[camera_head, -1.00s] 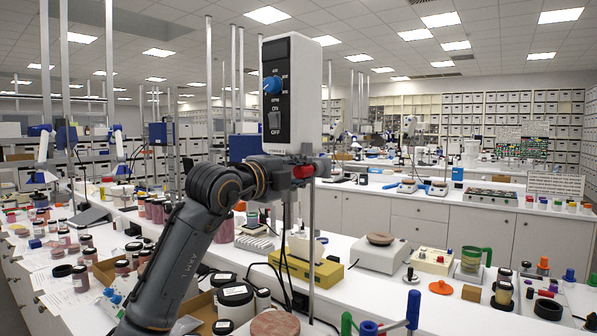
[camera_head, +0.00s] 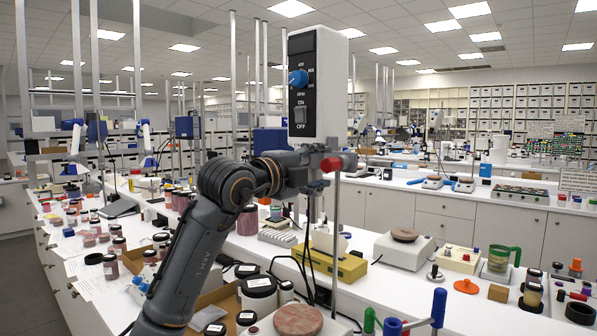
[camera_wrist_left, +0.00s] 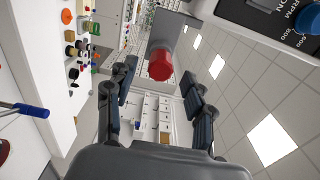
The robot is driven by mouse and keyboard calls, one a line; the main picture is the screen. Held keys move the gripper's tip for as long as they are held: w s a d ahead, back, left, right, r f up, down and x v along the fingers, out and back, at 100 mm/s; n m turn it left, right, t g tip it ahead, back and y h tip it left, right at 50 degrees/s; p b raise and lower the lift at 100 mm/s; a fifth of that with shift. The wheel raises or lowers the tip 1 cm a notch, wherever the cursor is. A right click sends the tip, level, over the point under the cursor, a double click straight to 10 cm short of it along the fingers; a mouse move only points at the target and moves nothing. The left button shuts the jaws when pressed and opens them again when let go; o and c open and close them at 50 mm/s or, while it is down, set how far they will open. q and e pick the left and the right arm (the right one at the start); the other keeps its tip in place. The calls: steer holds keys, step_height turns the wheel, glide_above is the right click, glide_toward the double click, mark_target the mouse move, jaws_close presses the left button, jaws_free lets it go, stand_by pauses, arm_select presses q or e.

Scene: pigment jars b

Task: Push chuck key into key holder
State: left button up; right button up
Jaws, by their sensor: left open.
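A red-ended cylindrical piece (camera_head: 338,163), which may be the chuck key, sits below the white overhead stirrer (camera_head: 334,90). In the left wrist view the red end (camera_wrist_left: 160,64) faces me, with a grey shaft or body behind it. I cannot make out a separate key holder. My left gripper (camera_head: 319,170) is beside the lower part of the stirrer. In the left wrist view its open fingers (camera_wrist_left: 158,98) lie on either side of the view, with the red end beyond and between them. I cannot tell whether they touch it. My right gripper is not in view.
The stirrer stands on a metal rod close to my gripper. Several pigment jars (camera_head: 259,292) crowd the bench at left.

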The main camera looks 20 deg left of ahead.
arm_select(q)
steer(key=v, duration=0.8)
steer(key=shift+s+a, duration=0.2)
steer(key=shift+s, duration=0.15)
